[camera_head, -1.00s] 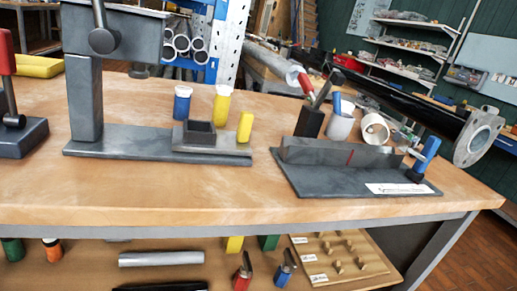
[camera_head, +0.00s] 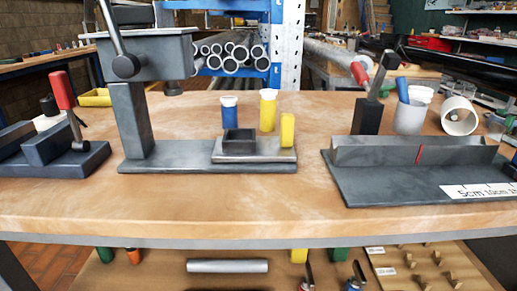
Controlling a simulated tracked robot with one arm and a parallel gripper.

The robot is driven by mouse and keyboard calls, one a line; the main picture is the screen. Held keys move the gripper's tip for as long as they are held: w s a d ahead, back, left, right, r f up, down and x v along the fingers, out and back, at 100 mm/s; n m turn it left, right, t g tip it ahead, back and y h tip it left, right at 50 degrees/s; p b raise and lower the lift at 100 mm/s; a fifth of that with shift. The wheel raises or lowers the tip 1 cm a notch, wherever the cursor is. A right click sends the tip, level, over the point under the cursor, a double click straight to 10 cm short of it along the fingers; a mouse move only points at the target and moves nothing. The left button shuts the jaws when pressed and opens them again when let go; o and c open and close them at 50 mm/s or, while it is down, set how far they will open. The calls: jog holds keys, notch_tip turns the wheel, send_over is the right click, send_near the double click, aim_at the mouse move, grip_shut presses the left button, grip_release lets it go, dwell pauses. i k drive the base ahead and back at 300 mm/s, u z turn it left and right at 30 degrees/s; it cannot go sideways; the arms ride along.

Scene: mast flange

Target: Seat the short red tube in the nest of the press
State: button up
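The press (camera_head: 128,115) is dark grey, with a flat base, an upright post and a head with a lever, and stands on the bench left of centre. Its nest (camera_head: 238,142) is a small square open-topped box on a raised plate at the right end of the base. I see nothing in the nest from this angle, but its floor is hidden. I cannot make out a short red tube in this view. My gripper is not in view.
Blue (camera_head: 229,112) and yellow (camera_head: 268,110) white-capped containers stand behind the nest, with a yellow block (camera_head: 287,130) beside it. A red-handled clamp (camera_head: 63,90) is at left. A grey fixture (camera_head: 400,185) is at right. Bare wood (camera_head: 250,205) lies in front.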

aim_at(240, 144)
jog(key=z, duration=0.05)
jog(key=i, duration=1)
jog(key=u, duration=0.1)
